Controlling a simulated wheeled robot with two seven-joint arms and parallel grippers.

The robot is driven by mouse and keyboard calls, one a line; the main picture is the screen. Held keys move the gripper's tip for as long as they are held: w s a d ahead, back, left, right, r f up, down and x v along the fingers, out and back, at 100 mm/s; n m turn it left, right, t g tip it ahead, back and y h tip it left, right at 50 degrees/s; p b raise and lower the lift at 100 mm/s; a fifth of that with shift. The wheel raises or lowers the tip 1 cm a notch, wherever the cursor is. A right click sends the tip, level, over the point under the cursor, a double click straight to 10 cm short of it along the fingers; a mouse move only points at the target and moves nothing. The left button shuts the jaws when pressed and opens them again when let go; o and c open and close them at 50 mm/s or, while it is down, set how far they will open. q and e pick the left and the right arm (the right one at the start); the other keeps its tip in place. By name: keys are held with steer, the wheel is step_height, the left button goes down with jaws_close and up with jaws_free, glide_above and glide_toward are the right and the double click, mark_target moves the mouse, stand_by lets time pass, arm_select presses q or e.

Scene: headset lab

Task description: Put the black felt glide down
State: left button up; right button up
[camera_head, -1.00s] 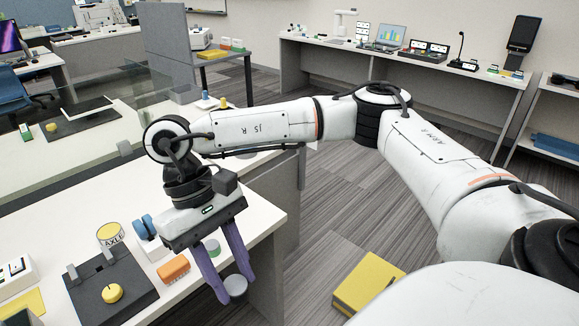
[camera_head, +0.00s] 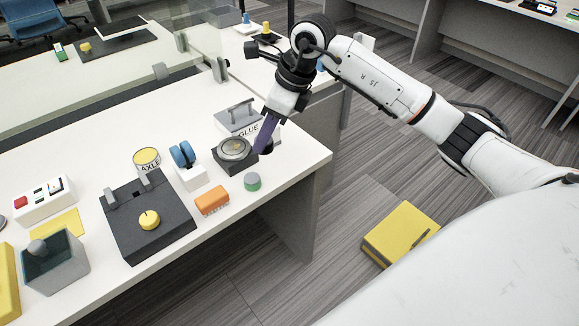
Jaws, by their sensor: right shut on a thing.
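My right gripper (camera_head: 264,138) points down over the right part of the white table, its purple fingers closed. A small dark round piece (camera_head: 267,152), which looks like the black felt glide, shows at the fingertips, mostly hidden by the near finger. I cannot tell whether it touches the table. Just left of the fingers stands a dark square block with a round metal top (camera_head: 235,148). My left gripper is not in view.
The table's right end (camera_head: 312,158) is bare.

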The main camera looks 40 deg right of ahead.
steer(key=d+f+m+h, duration=0.1)
steer(key=d+f+m, duration=0.1)
steer(key=m, duration=0.1)
steer(key=w+d+f+m+h, duration=0.1)
steer(key=d+f+m, duration=0.2)
steer(key=w+d+f+m+t+h, duration=0.1)
steer(key=d+f+m, duration=0.1)
steer(key=d+m, duration=0.1)
steer(key=shift+w+f+m+h+b, duration=0.1)
steer(key=shift+f+m+h+b, duration=0.2)
steer(key=shift+f+b, duration=0.05)
steer(key=shift+f, duration=2.15)
steer(key=o, duration=1)
steer(key=shift+o, duration=0.2)
